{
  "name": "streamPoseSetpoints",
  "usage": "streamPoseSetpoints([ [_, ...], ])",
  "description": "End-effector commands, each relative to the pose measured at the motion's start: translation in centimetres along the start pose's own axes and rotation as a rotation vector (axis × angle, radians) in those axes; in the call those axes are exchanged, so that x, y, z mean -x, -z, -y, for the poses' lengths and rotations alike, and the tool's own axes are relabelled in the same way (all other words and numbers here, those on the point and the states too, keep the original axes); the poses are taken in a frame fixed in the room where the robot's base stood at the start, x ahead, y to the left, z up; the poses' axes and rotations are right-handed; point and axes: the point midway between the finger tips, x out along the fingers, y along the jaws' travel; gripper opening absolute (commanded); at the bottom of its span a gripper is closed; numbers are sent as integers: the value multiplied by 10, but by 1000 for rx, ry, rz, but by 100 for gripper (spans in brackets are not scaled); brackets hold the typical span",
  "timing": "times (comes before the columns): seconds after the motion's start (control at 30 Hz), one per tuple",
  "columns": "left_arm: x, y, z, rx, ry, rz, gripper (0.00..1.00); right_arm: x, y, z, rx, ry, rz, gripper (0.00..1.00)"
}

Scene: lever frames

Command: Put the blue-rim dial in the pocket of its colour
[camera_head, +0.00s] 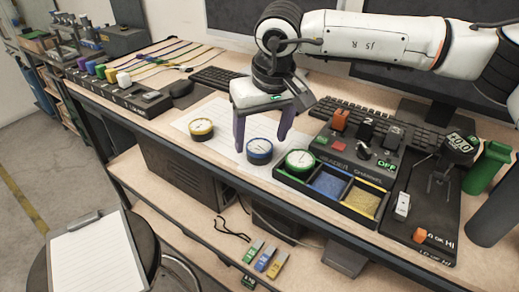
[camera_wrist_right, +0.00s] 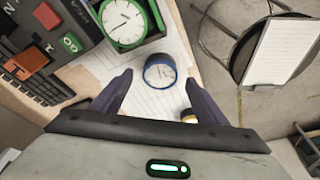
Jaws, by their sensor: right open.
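The blue-rim dial (camera_head: 259,151) lies face up on the white sheet, left of the pocket tray (camera_head: 326,202). My right gripper (camera_head: 261,142) is open, pointing down with its fingers on either side of this dial. In the right wrist view the blue-rim dial (camera_wrist_right: 160,72) shows between and just beyond the open fingertips (camera_wrist_right: 158,80); I cannot see either finger touching it. The tray's blue pocket (camera_head: 329,184) is the middle one and is empty. My left gripper is not in view.
A green-rim dial (camera_head: 299,161) sits in the tray's left pocket. The yellow pocket (camera_head: 361,200) is empty. A yellow-rim dial (camera_head: 201,129) lies left on the sheet. A switch panel (camera_head: 352,150) stands behind the tray, and the desk's front edge is close.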

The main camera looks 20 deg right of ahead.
Motion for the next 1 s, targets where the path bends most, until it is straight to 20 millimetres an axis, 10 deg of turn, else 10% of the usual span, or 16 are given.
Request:
streamPoseSetpoints([
  [0.4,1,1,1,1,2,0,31,-21,0,0,-1,1,-1,68],
  [0.7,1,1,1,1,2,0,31,-20,1,0,-1,1,-2,19],
  [1.0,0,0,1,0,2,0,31,-13,4,0,-2,1,-4,17],
])
